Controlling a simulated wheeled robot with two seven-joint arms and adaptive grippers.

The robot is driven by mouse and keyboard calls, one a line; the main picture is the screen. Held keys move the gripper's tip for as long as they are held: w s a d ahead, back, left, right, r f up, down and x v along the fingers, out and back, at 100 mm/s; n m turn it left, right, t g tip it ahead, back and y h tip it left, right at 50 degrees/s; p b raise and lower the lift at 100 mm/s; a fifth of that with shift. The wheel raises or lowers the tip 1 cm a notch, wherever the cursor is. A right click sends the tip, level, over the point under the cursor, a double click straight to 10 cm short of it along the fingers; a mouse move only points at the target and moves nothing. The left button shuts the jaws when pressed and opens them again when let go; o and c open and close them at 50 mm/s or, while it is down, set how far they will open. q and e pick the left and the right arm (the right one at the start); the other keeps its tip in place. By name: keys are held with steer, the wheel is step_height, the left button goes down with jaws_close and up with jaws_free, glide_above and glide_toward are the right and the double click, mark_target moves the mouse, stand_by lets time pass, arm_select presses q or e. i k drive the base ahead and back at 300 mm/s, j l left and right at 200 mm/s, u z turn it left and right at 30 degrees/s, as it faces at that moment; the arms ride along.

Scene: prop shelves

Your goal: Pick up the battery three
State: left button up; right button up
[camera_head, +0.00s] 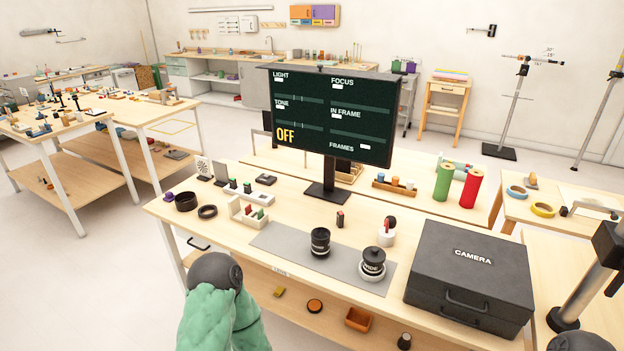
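No number can be read on any battery-like piece, so I cannot tell which is battery three. A small dark block with red (340,219) stands upright behind the grey mat. Two small dark blocks with green tops (233,184) (247,187) stand at the left back. A cream holder (236,210) contains small pieces with green and red on them. A green padded arm part of mine with a dark rounded end (213,271) shows at the bottom, in front of the table. No gripper fingers are visible.
The grey mat (290,240) carries two black lens-like cylinders (320,242) (373,263). A black camera case (470,275) fills the table's right. A monitor (330,110) reading OFF stands behind. Dark rings (186,201) (207,211) lie at left. A lower shelf (290,292) holds several small items.

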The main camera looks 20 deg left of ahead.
mark_target(233, 185)
steer(key=j+z, duration=0.65)
steer(key=j, duration=0.2)
steer(key=j+z, duration=0.3)
steer(key=k+j+z, duration=0.15)
steer(key=j+z, duration=0.15)
steer(key=j, duration=0.15)
steer(key=k+j+z, duration=0.15)
steer(key=j+z, duration=0.15)
steer(key=k+j+z, duration=0.2)
steer(key=j+z, duration=0.15)
